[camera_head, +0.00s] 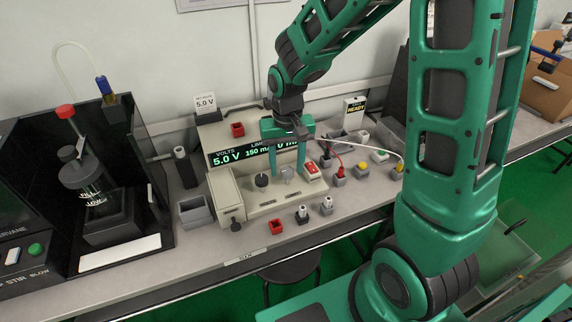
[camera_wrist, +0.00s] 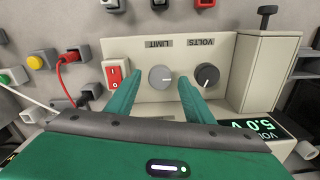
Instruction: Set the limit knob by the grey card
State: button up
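The grey limit knob (camera_wrist: 160,77) is on the power supply's front panel under the upside-down word LIMIT in the wrist view. The darker volts knob (camera_wrist: 206,75) is beside it. My gripper (camera_head: 287,169) is open, its two green fingers pointing at the panel, one on each side of the limit knob; I cannot tell if they touch it. A pale card (camera_head: 205,102) reading 5.0 V stands behind the supply. I cannot pick out a grey card with a limit value.
A red rocker switch (camera_wrist: 115,73) is close beside the limit knob. Several coloured sockets and cables lie to the right, near a READY sign (camera_head: 353,108). A grey bin (camera_head: 195,210) stands left of the supply.

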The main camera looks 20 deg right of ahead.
aim_at(287, 169)
notch_tip(287, 169, up, 11)
jog(key=shift+f, duration=0.15)
dwell(0.5)
dwell(0.4)
jog(key=s+d+m, duration=0.2)
jog(key=s+d, duration=0.6)
jog(key=s, duration=0.4)
jog(key=s+d+r+m, duration=0.1)
jog(key=s+d+m, duration=0.1)
jog(key=s+d, duration=0.7)
jog(key=s, duration=0.3)
jog(key=shift+d+r, duration=0.2)
jog(key=shift+r, duration=0.05)
jog(key=shift+w, duration=0.1)
jog(key=shift+w+f, duration=0.25)
jog(key=shift+w, duration=0.35)
